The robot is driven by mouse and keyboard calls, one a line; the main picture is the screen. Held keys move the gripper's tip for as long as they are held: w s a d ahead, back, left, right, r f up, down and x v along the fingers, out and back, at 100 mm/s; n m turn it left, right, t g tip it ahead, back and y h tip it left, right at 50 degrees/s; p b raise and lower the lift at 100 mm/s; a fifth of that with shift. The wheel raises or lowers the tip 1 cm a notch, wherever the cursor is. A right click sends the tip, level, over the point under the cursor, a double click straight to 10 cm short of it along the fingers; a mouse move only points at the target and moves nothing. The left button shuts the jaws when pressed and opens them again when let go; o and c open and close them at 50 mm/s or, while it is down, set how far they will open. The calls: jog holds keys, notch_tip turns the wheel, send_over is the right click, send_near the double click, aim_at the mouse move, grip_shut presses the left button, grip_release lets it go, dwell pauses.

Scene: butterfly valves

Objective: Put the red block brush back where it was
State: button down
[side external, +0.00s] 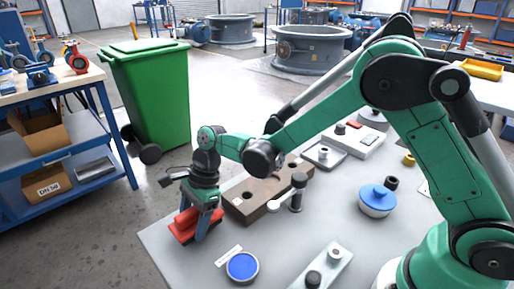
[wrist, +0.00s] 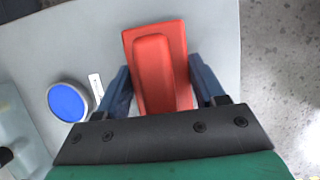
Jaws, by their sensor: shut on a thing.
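The red block brush (side external: 182,226) is at the left end of the grey table, close to its edge. My gripper (side external: 199,222) points down and is shut on the brush. In the wrist view the red brush (wrist: 158,65) lies between the two blue fingers of my gripper (wrist: 161,82), one finger on each long side. Its raised, narrower red part faces the camera. The near end of the brush is hidden behind the gripper's dark bar. I cannot tell whether its underside touches the table.
A round tin with a blue top (side external: 242,267) and a white label strip (side external: 228,256) lie just right of the brush. Behind are a brown block with holes (side external: 245,205) and a grey upright post (side external: 297,195). A blue-topped pot (side external: 377,200) stands farther right.

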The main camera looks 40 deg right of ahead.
jog(key=shift+f, duration=0.5)
jog(key=shift+f, duration=0.1)
jog(key=shift+c, duration=0.5)
grip_release()
jog(key=v, duration=1.2)
jog(key=shift+a, duration=0.1)
jog(key=s+d+r+n+t+h, duration=0.2)
jog(key=s+d+n+t+h, duration=0.2)
jog(key=n, duration=1.4)
jog(key=shift+s+d+t+h, duration=0.3)
jog(key=shift+s+d+t, duration=1.3)
jog(key=shift+s+d, duration=1.9)
